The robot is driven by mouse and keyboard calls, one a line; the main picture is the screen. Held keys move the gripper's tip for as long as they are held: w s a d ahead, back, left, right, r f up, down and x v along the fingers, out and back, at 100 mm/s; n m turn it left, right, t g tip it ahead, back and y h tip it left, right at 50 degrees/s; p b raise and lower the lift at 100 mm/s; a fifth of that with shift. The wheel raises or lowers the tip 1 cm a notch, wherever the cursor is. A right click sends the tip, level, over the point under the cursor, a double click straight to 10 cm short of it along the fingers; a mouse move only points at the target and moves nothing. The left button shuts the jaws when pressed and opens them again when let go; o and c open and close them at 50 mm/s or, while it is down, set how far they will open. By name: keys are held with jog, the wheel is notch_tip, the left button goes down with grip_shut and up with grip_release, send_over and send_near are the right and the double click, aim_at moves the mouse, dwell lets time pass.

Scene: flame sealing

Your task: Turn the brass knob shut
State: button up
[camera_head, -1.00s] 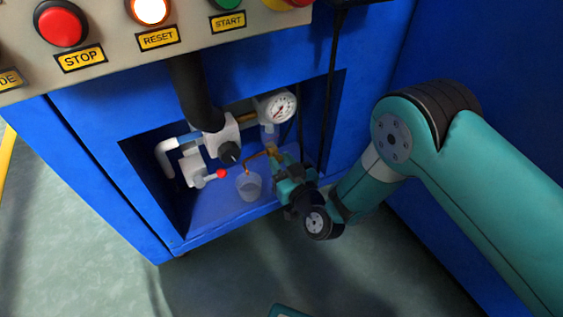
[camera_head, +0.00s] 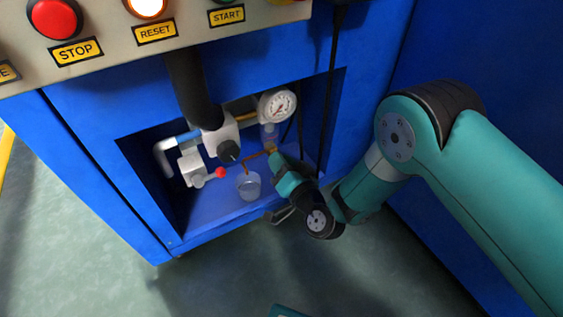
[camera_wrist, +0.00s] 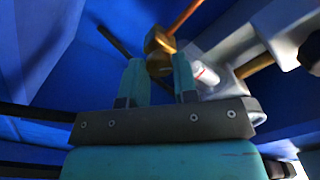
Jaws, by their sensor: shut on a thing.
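The brass knob (camera_wrist: 158,66) sits between my two teal fingertips in the wrist view, and my gripper (camera_wrist: 160,76) is shut on it. The brass valve body (camera_wrist: 160,41) with its thin copper spout shows just beyond the knob. In the head view my gripper (camera_head: 276,160) reaches into the blue cabinet opening from the right, at the brass valve below the gauge. The fingers mostly hide the knob there. The spout (camera_head: 255,156) points left above a clear cup (camera_head: 248,185). I cannot tell how far the knob is turned.
A round pressure gauge (camera_head: 277,104) stands just above my gripper. A black knob (camera_head: 229,151) and a red-tipped lever (camera_head: 219,173) are to the left. A dark cable (camera_head: 332,95) hangs close by on the right. The cabinet's lower edge runs below my wrist.

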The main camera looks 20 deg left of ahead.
jog(key=shift+m+p, duration=1.85)
jog(key=shift+m, duration=3.05)
jog(key=shift+f, duration=0.1)
jog(key=o, duration=0.9)
jog(key=shift+d+p, duration=0.1)
jog(key=shift+p, duration=0.6)
